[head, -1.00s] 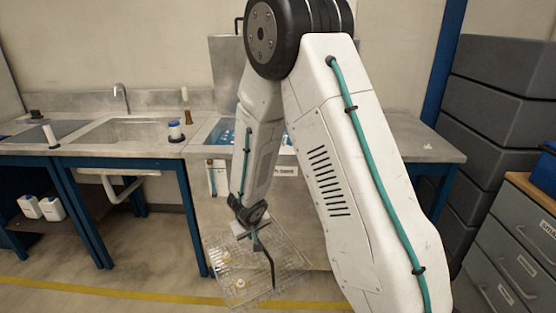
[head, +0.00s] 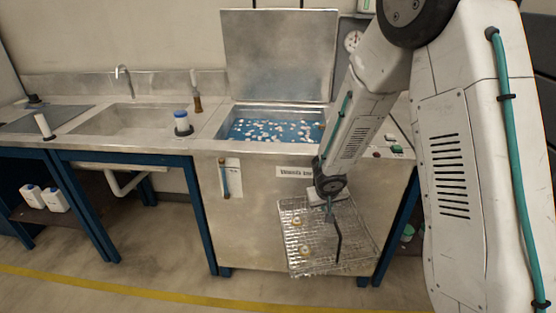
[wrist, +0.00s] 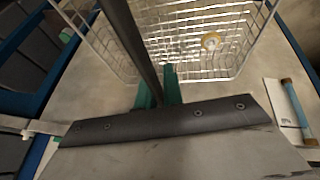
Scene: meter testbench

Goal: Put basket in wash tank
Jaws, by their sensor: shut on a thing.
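The wire basket (head: 325,240) hangs in front of the steel wash cabinet, below the tank's rim, with small brass-coloured parts inside. My gripper (head: 328,200) is shut on the basket's dark handle; in the wrist view the green fingertips (wrist: 158,88) close around this handle, with the basket (wrist: 195,40) beyond it. The wash tank (head: 272,127) has its lid (head: 280,55) raised and holds blue liquid with white foam patches. The basket is outside the tank, tilted in the head view.
A sink (head: 130,120) is to the left of the tank, with a blue-capped bottle (head: 182,123) between them. A gauge (head: 352,40) is beside the lid. A tube in a holder (head: 226,178) hangs on the cabinet front. Floor in front is clear.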

